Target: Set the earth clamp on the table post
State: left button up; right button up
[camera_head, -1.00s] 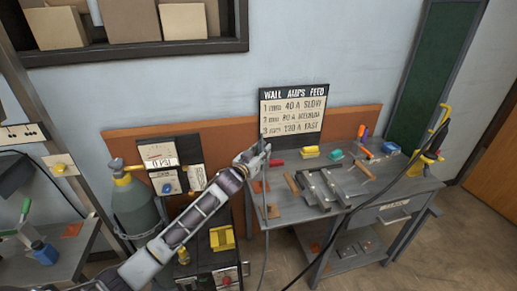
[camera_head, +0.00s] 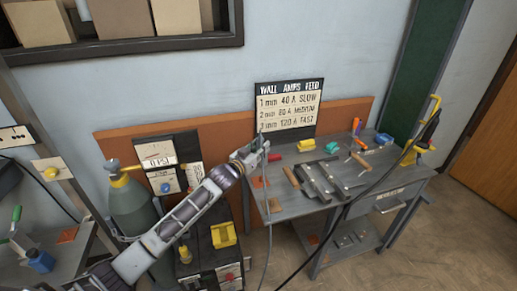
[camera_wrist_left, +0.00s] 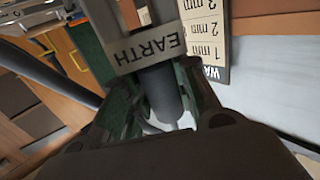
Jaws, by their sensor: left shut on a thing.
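A grey cable (camera_head: 268,235) hangs down from the gripper past the table's left side. In the head view the clamp is mostly hidden by the fingers. I cannot make out the table post clearly, nor whether the clamp touches it. My right gripper is out of view.
A wall chart (camera_head: 288,107) stands at the table's back. Grey metal bars (camera_head: 325,182), a yellow block (camera_head: 306,146) and small tools lie on the table. A yellow and black torch (camera_head: 427,135) is at its right end. A gas cylinder (camera_head: 132,208) stands left.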

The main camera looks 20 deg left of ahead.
pick_arm(q)
jog(key=shift+d+r, duration=0.15)
jog(key=shift+r, duration=0.15)
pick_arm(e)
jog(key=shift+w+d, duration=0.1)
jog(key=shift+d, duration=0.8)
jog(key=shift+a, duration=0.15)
